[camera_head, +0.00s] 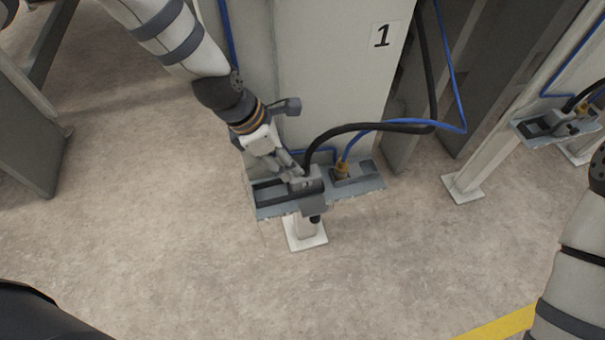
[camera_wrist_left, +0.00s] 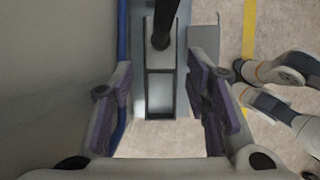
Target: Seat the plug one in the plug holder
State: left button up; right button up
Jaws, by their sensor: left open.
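The plug holder (camera_head: 362,185) is a grey-blue bracket on the front of the column marked 1. A black cable (camera_head: 335,131) curves down to the plug (camera_head: 307,185) at the holder's left part, partly hidden by my gripper. In the left wrist view the black plug end (camera_wrist_left: 160,40) stands at the top of the holder's long slot. My left gripper (camera_head: 293,172) is right over this part of the holder. In the wrist view its fingers (camera_wrist_left: 161,100) are spread on either side of the slot, with nothing between the tips. Whether the plug is fully seated I cannot tell. My right gripper is not seen.
A blue cable (camera_head: 455,95) runs to a brass-coloured plug (camera_head: 342,168) in the holder's right part. The tall column (camera_head: 330,85) stands close behind. A similar holder (camera_head: 550,124) is at the right. The floor in front is clear.

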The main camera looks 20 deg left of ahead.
aim_at(305, 181)
pick_arm(q)
jog(key=x, duration=0.5)
jog(key=b+x, duration=0.1)
jog(key=x, duration=0.1)
jog(key=shift+w+d+f, duration=0.2)
jog(key=shift+d+f, duration=0.05)
jog(key=shift+d, duration=0.2)
jog(key=shift+r, duration=0.1)
grip_shut()
